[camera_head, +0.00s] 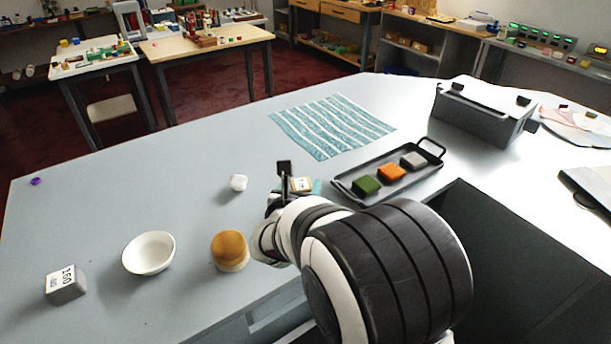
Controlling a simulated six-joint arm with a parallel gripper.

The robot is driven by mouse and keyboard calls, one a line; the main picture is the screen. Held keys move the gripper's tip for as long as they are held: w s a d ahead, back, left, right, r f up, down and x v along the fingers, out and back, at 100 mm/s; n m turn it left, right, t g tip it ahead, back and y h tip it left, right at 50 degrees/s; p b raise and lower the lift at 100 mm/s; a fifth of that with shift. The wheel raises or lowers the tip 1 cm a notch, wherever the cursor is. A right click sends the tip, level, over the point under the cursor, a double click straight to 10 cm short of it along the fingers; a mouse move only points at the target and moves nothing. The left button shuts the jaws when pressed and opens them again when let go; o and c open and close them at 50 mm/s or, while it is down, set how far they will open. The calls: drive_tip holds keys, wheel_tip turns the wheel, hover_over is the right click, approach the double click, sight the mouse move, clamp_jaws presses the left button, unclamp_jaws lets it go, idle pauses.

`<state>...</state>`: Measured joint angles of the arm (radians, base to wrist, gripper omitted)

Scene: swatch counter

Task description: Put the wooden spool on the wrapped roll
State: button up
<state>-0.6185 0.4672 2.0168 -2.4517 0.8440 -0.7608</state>
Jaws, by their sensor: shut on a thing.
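My gripper (286,178) is over the counter near the middle of the view, with my arm reaching in from the lower right. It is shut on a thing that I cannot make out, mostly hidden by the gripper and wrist. A small cream and yellow thing (302,185) with a dark mark shows right beside the fingers; I cannot tell whether it is held or lies behind. A short round piece with an orange-brown top and cream base (230,251) stands left of my wrist. I cannot tell for sure which thing is the wooden spool or the wrapped roll.
A small white lump (238,183), a white bowl (149,253) and a block marked 160 (66,284) are on the left. A dark tray (345,187) with green, orange and grey pieces, a striped cloth (332,126) and a grey box (483,112) are to the right.

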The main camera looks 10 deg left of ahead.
drive_tip(key=o, duration=1.4)
drive_tip(key=shift+f, duration=0.15)
drive_tip(key=shift+c, duration=0.2)
